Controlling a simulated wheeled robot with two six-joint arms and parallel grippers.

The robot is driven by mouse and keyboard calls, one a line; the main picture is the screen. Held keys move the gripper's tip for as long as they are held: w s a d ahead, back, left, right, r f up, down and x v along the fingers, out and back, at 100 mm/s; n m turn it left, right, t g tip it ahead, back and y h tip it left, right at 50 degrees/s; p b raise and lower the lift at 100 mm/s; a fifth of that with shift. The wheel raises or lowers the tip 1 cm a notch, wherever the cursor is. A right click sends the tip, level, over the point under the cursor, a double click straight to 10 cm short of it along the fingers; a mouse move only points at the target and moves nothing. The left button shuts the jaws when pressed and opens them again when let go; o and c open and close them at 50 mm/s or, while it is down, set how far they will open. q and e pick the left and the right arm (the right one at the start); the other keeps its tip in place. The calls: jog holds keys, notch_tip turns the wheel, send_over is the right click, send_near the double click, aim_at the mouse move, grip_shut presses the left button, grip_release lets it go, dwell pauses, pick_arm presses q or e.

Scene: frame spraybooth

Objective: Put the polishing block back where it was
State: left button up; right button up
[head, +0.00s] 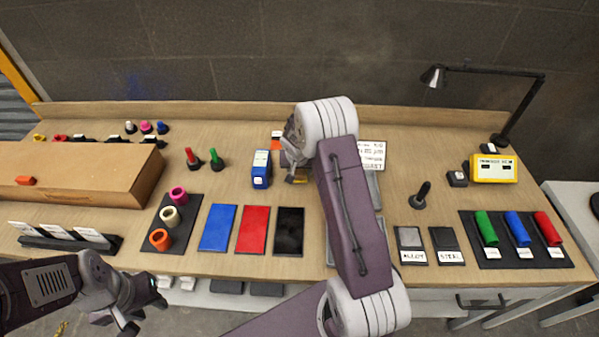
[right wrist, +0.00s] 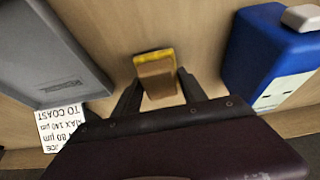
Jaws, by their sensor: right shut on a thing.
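The polishing block is a small brown block with a yellow edge (right wrist: 157,75), in the middle of the right wrist view. It sits between the two fingers of my right gripper (right wrist: 160,92), which is shut on it. In the head view, the block shows as a small yellowish piece (head: 297,180) under the right wrist, over the middle of the bench. I cannot tell whether it touches the bench. My left gripper (head: 143,308) hangs in front of the bench's front edge at lower left, empty, its fingers apart.
A blue box (head: 261,170) stands just left of the right gripper; it also shows in the right wrist view (right wrist: 270,60). A white printed card (head: 372,155) and a grey tray (right wrist: 45,55) lie on the other side. Blue, red and black mats (head: 253,229) lie in front.

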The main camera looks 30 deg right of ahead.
jog(key=shift+w+f, duration=0.15)
jog(key=shift+f, duration=0.45)
jog(key=shift+f, duration=0.1)
jog(key=o, duration=1.3)
jog(key=shift+r, duration=0.4)
jog(key=v, duration=1.2)
jog(key=s+a+f+n+g+y, duration=0.1)
jog(key=s+a+n, duration=0.1)
jog(key=s+a, duration=0.2)
jog(key=s+a+f+n+g+y, duration=0.1)
jog(key=s+a, duration=0.3)
jog(key=s, duration=0.6)
jog(key=s+a+f+n, duration=0.1)
jog(key=s+a+n, duration=0.2)
jog(key=s, duration=0.4)
jog(key=shift+s+a+g+y, duration=0.3)
jog(key=shift+a+g+y, duration=0.1)
jog(key=shift+a, duration=0.5)
